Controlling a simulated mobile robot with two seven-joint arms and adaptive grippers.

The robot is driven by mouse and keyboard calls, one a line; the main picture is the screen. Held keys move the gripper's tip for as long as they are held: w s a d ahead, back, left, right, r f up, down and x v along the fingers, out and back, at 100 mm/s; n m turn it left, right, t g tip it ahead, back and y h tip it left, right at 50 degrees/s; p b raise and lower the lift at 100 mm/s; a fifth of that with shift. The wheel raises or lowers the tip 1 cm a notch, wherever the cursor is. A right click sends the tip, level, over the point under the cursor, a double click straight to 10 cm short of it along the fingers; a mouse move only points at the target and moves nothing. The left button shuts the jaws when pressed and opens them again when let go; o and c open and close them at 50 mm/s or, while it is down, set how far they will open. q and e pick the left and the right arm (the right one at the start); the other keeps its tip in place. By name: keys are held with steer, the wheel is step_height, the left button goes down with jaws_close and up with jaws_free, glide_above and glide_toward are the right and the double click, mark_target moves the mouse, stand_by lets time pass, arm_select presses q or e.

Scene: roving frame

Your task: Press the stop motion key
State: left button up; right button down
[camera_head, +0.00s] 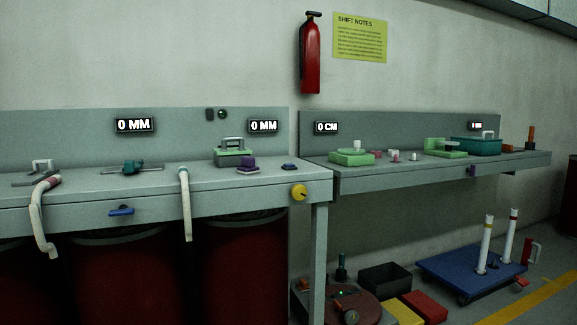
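No key in the head view has a label I can read as stop motion. On the left bench (75,197), a small dark blue key-like piece (290,166) sits near the right end of the top. A purple block-shaped piece (248,165) on a base stands just left of it. A yellow round knob (299,192) is on the bench's front face at the right end, and a blue handle (121,211) is on the front face further left. Neither of my grippers is in view.
Two pale bent bars (185,205) hang over the left bench's front edge. A right bench (400,168) holds green fixtures. Below it, a blue cart (450,268), a dark bin (385,277) and a red box (426,305) occupy the floor. A fire extinguisher (310,58) hangs on the wall.

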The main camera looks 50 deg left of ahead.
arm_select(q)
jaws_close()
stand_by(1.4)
